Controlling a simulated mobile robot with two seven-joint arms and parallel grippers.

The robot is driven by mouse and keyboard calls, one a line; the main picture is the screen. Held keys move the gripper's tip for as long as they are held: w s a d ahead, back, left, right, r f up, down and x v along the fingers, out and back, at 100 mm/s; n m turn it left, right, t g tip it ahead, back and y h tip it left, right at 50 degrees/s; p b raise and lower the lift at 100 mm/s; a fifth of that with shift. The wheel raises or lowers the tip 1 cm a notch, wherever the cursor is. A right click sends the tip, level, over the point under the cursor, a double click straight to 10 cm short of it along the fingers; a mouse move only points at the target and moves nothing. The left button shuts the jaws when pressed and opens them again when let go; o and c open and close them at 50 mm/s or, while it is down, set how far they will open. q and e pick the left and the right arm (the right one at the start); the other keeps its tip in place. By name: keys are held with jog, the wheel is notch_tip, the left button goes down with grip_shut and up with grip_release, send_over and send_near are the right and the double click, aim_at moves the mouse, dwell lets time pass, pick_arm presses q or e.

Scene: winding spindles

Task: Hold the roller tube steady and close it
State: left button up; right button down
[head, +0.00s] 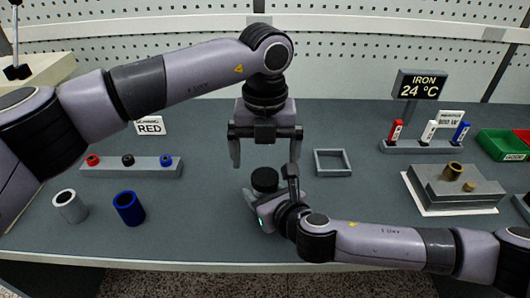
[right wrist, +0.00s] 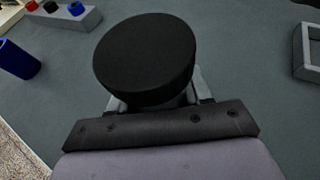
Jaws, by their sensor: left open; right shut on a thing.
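A black round tube (head: 265,179) stands upright near the middle of the table. My right gripper (head: 268,194) is shut on it from the front right. In the right wrist view the black tube (right wrist: 146,58) shows a flat, dark, closed-looking top; its lower part is hidden by the gripper (right wrist: 155,100). I cannot tell whether a separate cap sits on it. My left gripper (head: 266,160) points down above and just behind the tube, open and empty, with its fingers wide apart.
A grey rack (head: 130,168) with red, black and blue caps is at left. A white tube (head: 70,207) and a blue tube (head: 129,208) stand before it. A square grey frame (head: 332,163) lies right of the left gripper. A grey block fixture (head: 440,190) stands farther right.

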pick_arm(q)
notch_tip(320, 180, up, 12)
dwell(0.4)
pick_arm(e)
jog(key=shift+c, duration=2.1)
grip_release()
pick_arm(q)
jog(key=shift+r, duration=0.1)
pick_arm(e)
jog(key=shift+v, duration=3.6)
